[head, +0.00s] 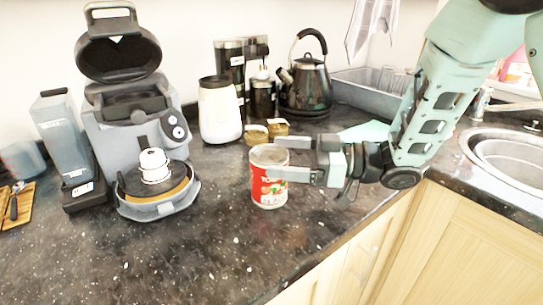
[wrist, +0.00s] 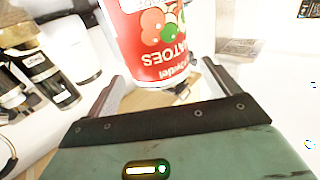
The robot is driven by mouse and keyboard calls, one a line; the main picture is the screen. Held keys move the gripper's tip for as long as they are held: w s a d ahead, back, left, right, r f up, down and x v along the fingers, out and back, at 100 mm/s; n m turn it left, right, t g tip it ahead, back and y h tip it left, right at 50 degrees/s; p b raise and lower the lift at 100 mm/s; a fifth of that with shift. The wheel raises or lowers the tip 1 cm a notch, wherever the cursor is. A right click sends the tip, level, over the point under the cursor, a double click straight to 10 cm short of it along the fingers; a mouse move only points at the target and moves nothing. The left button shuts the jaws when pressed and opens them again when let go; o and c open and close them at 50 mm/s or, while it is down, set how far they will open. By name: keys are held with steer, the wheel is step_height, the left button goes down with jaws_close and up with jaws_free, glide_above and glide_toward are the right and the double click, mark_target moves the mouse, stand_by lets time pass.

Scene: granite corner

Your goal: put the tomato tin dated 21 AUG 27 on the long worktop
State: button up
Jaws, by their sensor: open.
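A red and white tomato tin (head: 270,193) stands upright on the dark speckled worktop (head: 230,260), towards its front edge. My gripper (head: 273,157) is open and reaches in from the right, level with the tin's upper part. One finger crosses in front of the tin, and the other is at its far side. In the wrist view the tin (wrist: 155,48) shows upside down, between and beyond the open fingers (wrist: 160,75); contact cannot be told. Its label shows tomatoes and the letters "ATOES". No date can be read.
A grey coffee machine (head: 135,120) stands left of the tin. A white jar (head: 219,112), small brown-lidded pots (head: 278,127) and a black kettle (head: 308,85) are behind. A sink (head: 510,160) is at the right.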

steer(key=s+d, duration=0.1)
steer(key=d, duration=0.7)
steer(key=shift+s+d+b, duration=0.35)
steer(key=shift+d+b, duration=0.05)
steer(key=shift+b, duration=0.05)
